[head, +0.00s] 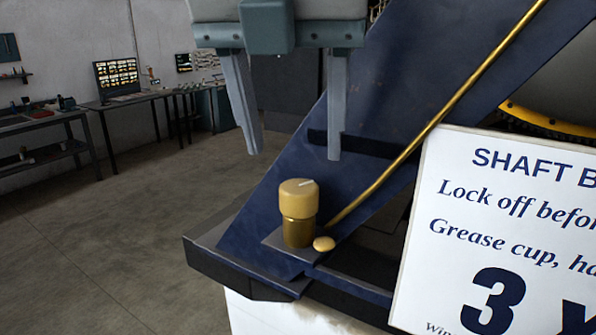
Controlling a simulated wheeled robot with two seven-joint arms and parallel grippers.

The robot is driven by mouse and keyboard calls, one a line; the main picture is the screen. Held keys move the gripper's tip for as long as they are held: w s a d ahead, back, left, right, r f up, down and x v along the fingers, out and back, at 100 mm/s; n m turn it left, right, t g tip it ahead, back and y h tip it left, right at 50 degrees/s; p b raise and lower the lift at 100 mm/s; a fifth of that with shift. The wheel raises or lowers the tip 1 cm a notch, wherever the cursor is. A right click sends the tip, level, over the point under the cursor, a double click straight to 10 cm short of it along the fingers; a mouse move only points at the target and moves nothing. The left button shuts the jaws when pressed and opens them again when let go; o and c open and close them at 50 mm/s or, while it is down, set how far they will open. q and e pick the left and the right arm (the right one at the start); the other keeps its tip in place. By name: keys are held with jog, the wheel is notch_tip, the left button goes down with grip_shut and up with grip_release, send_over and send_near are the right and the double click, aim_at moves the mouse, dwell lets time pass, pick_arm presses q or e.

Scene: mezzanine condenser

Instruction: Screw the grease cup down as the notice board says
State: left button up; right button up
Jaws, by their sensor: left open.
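The brass grease cup (298,212) stands upright on a small ledge of the dark blue frame, with a pale line marked on its cap. My left gripper (293,155) is above it, fingers pointing down and spread apart. The fingertips are higher than the cap and nothing is between them. The white notice board (500,230) stands at the right, cut off by the picture edge. It reads "SHAFT B…", "Lock off befor…", "Grease cup, ha…" and a large "3" followed by a partly cut-off character. My right gripper is not in view.
A brass pipe (432,118) runs diagonally up from beside the cup, with a small brass knob (324,244) at its foot. The blue frame (385,90) rises behind the gripper. Workbenches (45,120) stand far left, with open floor (120,240) before them.

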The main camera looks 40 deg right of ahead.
aim_at(298, 187)
pick_arm(q)
jog(key=p+x, duration=0.2)
jog(key=x, duration=0.6)
jog(key=c, duration=1.1)
jog(key=shift+o, duration=0.2)
